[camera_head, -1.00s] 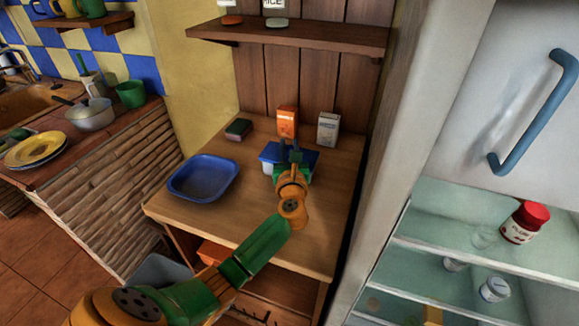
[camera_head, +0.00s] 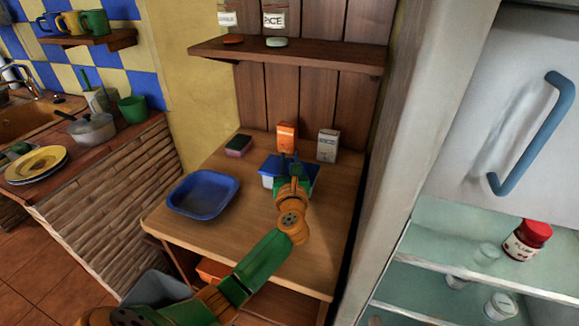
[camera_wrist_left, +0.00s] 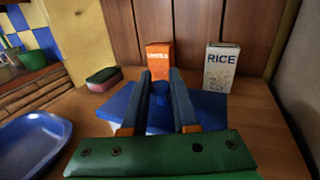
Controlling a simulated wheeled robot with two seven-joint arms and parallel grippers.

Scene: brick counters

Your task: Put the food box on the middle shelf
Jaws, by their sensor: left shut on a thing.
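The food box, a white tub with a blue lid (camera_head: 309,172), is on the wooden counter and also shows in the wrist view (camera_wrist_left: 212,108). My left gripper (camera_head: 290,160) is over it, its fingers (camera_wrist_left: 160,80) on either side of the round blue lid knob (camera_wrist_left: 158,97) and shut on it. The box is partly hidden by my gripper, and I cannot tell whether it is clear of the counter. At the right is an open fridge compartment with a glass shelf (camera_head: 455,252); jars stand in it. My right gripper is not in view.
A blue tray (camera_head: 203,194) stands left of the box. Behind are a sponge (camera_head: 238,145), an orange carton (camera_head: 287,137) and a rice box (camera_head: 328,146). A wall shelf (camera_head: 285,53) hangs above.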

